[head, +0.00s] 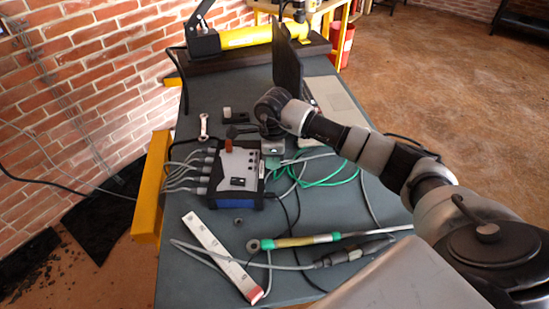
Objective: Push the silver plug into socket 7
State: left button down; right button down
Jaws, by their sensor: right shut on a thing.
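A grey and black connection box (237,168) with a blue base stands on the table. Several silver plugs (203,176) with grey cables sit along its left side. My right gripper (271,140) points down just beyond the box's far right corner. It is shut on a small grey piece (273,148); it is mostly hidden, and I cannot tell whether it is the silver plug. Socket numbers are too small to read, so I cannot pick out socket 7. My left gripper is out of view.
Green cables (325,180) loop right of the box. A green-handled tool (300,241), a dark plug-like piece on a grey cable (355,252), a white strip (222,256) and a nut (238,221) lie in front. A wrench (204,126) lies behind. A yellow rail (151,188) borders the left edge.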

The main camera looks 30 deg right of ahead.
jog(key=shift+a, duration=0.1)
jog(key=c, duration=1)
grip_release()
jog(key=c, duration=0.3)
jog(key=shift+r+p, duration=2.3)
jog(key=shift+r, duration=1.25)
jog(key=shift+f, duration=0.1)
